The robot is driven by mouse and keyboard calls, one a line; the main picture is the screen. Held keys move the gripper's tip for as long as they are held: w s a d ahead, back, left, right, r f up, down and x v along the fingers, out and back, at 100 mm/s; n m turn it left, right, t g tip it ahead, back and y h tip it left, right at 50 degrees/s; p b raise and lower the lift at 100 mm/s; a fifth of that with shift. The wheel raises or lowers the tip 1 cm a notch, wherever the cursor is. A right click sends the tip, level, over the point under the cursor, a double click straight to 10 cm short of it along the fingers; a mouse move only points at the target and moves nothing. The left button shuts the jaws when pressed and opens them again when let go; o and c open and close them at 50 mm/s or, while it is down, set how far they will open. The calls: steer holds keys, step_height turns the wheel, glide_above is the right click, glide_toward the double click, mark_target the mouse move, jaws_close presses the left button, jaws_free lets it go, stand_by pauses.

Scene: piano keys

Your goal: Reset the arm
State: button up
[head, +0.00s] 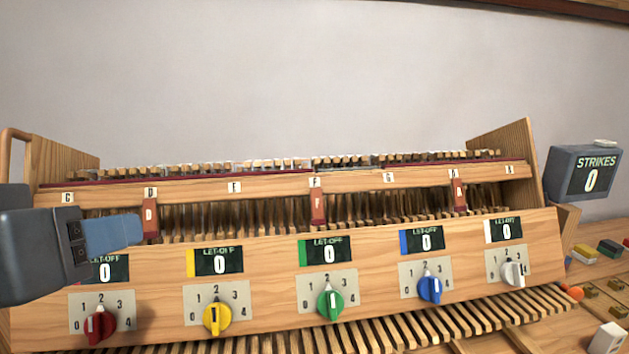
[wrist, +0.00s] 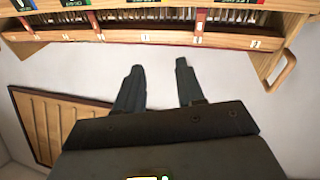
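My gripper (head: 128,232) reaches in from the left edge of the head view, its blue-grey fingers pointing right in front of the left end of the wooden piano action (head: 386,254). It covers part of the leftmost let-off display (head: 106,268). In the wrist view my gripper (wrist: 157,80) has two fingers spread well apart, with nothing between them. The piano action (wrist: 150,37) lies beyond the fingertips there, upside down. Whether the fingers touch the action cannot be told from the head view.
Red (head: 100,326), yellow (head: 217,318), green (head: 330,303), blue (head: 430,289) and white (head: 513,273) knobs line the front panel. All let-off displays read 0. A strikes counter (head: 592,176) reading 0 stands at right. The wall area above the action is clear.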

steer(key=w+d+f+n+t, duration=0.1)
steer(key=w+d+f+n, duration=0.15)
steer(key=d+f, duration=0.5)
steer(key=w+d+f+n, duration=0.1)
steer(key=w+d+f, duration=0.4)
steer(key=f, duration=0.4)
steer(key=s+d+f+n+y, duration=0.1)
steer(key=s+d+f, duration=0.2)
steer(key=d+f, duration=0.3)
steer(key=s+d+f+n+y, duration=0.1)
steer(key=s+d+f, duration=0.3)
steer(key=d, duration=0.5)
steer(key=s+d+f+m, duration=0.2)
steer(key=s+d+f, duration=0.3)
steer(key=s+d, duration=0.6)
steer(key=s+d+r+m+h, duration=0.1)
steer(key=s+d+r+m, duration=0.1)
steer(key=s, duration=0.7)
steer(key=s+d+r+m+h, duration=0.1)
steer(key=s+r+m, duration=0.3)
steer(key=s, duration=0.4)
steer(key=shift+s+d, duration=0.4)
steer(key=shift+d, duration=0.15)
steer(key=shift+f, duration=0.1)
steer(key=shift+c, duration=0.2)
